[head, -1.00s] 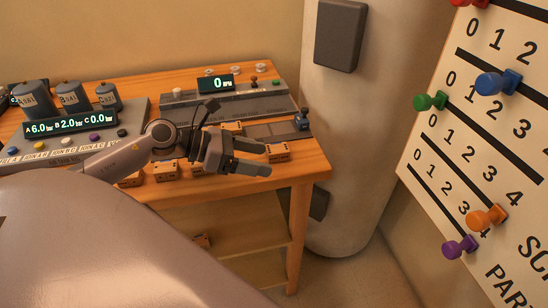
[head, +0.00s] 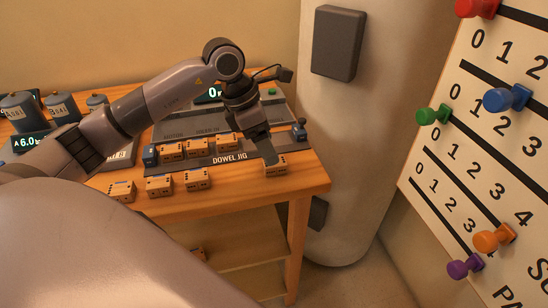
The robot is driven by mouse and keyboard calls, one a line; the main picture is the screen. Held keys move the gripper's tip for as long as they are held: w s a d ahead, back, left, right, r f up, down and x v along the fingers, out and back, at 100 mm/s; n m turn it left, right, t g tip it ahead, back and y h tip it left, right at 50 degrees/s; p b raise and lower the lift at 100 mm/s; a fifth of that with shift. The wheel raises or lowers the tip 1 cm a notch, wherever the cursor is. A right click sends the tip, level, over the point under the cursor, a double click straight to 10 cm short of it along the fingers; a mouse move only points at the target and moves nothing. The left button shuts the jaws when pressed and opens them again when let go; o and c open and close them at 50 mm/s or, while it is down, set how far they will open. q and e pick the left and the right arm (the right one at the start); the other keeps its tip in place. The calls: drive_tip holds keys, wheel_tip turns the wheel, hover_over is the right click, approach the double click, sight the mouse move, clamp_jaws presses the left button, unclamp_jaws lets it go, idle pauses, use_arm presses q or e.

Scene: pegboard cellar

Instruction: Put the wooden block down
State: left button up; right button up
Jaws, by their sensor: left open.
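Several small wooden blocks with dark holes are on the wooden bench. One wooden block (head: 277,171) lies at the right end of the front row, near the bench's front right corner. My left gripper (head: 270,160) points down at this block with its jaws open. Its fingers hide part of the block's top; I cannot tell whether they touch it. Three more blocks (head: 197,147) sit along the dark dowel jig (head: 247,154). Others (head: 160,185) lie in front of the jig. My right gripper is not in view.
A grey console (head: 185,127) stands behind the jig, partly hidden by my left arm. Canisters (head: 61,106) stand at the back left. A pale column (head: 340,150) and a pegboard panel with coloured pegs (head: 480,150) are right of the bench (head: 300,187). A lower shelf (head: 235,246) is below.

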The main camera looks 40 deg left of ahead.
use_arm(q)
drive_tip(key=shift+w+a+r+y, duration=0.2)
drive_tip(key=shift+w+a+y, duration=0.15)
drive_tip(key=shift+a, duration=0.2)
drive_tip(key=p+x, duration=0.1)
drive_tip(key=x, duration=0.5)
drive_tip(key=shift+d+f, duration=0.15)
drive_tip(key=shift+f, duration=0.25)
drive_tip(key=c, duration=1.2)
drive_tip(key=shift+r, duration=0.1)
